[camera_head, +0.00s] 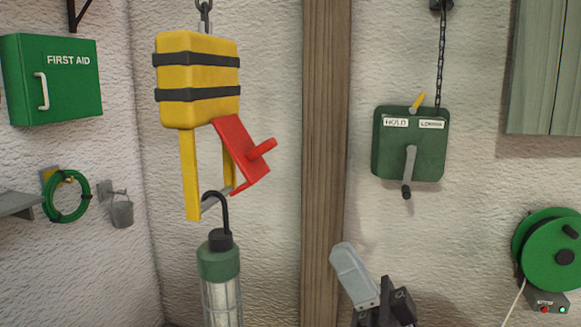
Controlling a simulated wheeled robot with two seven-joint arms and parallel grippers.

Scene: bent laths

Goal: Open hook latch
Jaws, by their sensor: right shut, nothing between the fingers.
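The hook latch is a yellow block (198,75) with two black bands, hanging from a chain (204,14). Two yellow legs (191,175) reach down from it to a grey cross bar (215,197). A red latch plate (236,148) with a red peg handle (262,149) slants from the block's underside down to the right. A caged lamp with a green collar (219,262) hangs by its dark hook (222,207) at the bar. My right gripper (396,300) is low in the view, right of and below the latch, apart from it, shut and empty. My left gripper is out of view.
A wooden post (325,130) stands between the latch and a green chain box (431,150) with a crank. A green reel (551,250) is at lower right.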

